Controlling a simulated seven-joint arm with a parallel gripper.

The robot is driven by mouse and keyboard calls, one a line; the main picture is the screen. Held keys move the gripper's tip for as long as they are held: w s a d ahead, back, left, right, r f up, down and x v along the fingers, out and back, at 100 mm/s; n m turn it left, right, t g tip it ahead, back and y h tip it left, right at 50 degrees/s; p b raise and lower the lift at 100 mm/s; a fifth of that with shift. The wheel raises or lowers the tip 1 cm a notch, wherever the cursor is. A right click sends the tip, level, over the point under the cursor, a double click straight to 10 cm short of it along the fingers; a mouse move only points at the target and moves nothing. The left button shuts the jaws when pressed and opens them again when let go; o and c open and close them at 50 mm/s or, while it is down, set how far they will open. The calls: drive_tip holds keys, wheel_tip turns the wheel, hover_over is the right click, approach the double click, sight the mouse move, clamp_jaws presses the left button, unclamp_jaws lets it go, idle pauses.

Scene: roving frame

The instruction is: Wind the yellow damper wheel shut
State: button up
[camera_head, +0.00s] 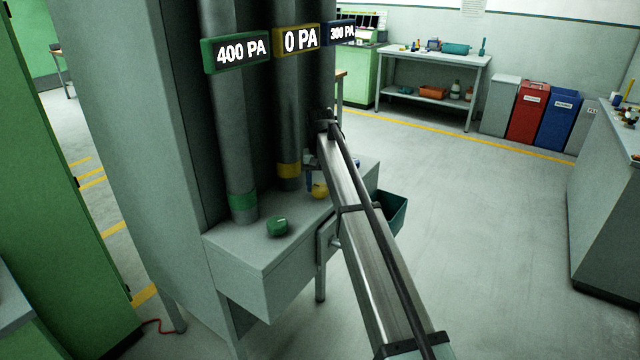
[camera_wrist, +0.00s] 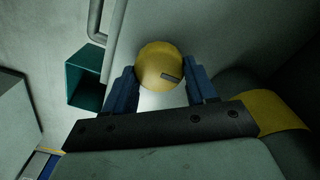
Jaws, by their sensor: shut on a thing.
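My gripper is shut on the wheel. In the head view the yellow wheel (camera_head: 319,190) shows partly behind my arm, on top of the grey box (camera_head: 235,240). My gripper (camera_head: 312,172) is mostly hidden by the arm there. The yellow-framed display (camera_head: 298,40) above the yellow-banded pipe (camera_head: 288,130) reads 0 PA.
A green wheel (camera_head: 277,226) stands left of the yellow one, near the green-banded pipe (camera_head: 232,140). The green display (camera_head: 237,51) reads 400 PA; the blue one (camera_head: 343,32) reads 300 PA. A teal bin (camera_head: 393,212) hangs at the box's right. Floor to the right is clear.

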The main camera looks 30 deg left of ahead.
sight(320, 186)
drive_tip(key=o, duration=1.1)
drive_tip(key=shift+c, duration=0.2)
drive_tip(key=shift+r, duration=0.1)
wheel_tip(320, 186, up, 14)
drive_tip(key=shift+f, duration=0.2)
